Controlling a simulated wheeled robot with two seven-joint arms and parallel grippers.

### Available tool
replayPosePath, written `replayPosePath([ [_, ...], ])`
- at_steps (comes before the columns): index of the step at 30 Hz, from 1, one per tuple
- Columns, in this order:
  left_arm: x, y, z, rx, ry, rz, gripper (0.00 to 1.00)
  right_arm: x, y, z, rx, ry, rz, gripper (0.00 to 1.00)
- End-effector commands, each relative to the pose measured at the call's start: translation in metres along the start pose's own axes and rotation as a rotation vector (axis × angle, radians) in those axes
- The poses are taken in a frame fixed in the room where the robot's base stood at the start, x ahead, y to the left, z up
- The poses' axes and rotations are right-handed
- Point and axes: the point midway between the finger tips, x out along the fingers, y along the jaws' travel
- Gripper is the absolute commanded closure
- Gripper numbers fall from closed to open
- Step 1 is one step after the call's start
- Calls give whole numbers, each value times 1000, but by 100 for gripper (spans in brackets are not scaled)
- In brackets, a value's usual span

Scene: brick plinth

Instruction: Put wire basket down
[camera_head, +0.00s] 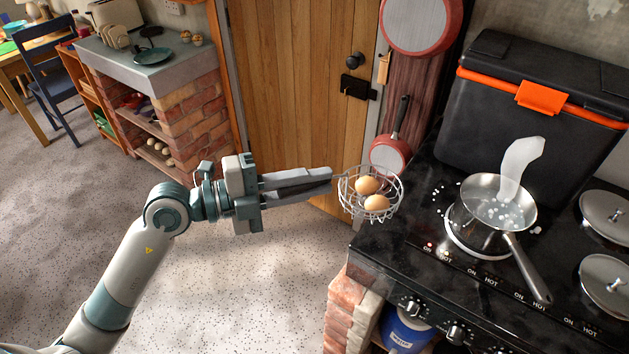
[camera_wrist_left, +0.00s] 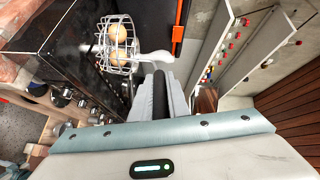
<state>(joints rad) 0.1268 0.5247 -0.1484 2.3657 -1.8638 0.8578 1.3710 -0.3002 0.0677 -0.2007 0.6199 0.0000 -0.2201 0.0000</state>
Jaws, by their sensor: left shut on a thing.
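The wire basket (camera_head: 343,190) is a round white wire bowl with two brown eggs (camera_head: 367,185) in it. In the head view it is at the far left edge of the black cooker top (camera_head: 400,255); I cannot tell its height above that edge. The left wrist view shows the basket (camera_wrist_left: 104,58) ahead of the fingertips (camera_wrist_left: 160,72), eggs inside. My right gripper is in neither view.
A steel saucepan (camera_head: 478,232) of liquid with a pale shape rising from it stands on the cooker, its handle forward. Round steel lids (camera_head: 607,213) are at the right. A black box (camera_head: 530,100) stands behind. The cooker's front left top is bare.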

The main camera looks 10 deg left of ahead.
Motion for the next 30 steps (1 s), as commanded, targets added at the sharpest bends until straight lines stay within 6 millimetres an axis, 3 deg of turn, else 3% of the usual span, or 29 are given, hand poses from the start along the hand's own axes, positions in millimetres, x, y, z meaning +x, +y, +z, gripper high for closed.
replayPosePath([
  [10,-14,28,23,-20,-156,-50,100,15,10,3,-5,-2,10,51],
  [21,-62,92,65,-52,-449,-103,100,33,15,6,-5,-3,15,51],
  [30,-76,108,73,-51,-521,-103,100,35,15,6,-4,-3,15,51],
])
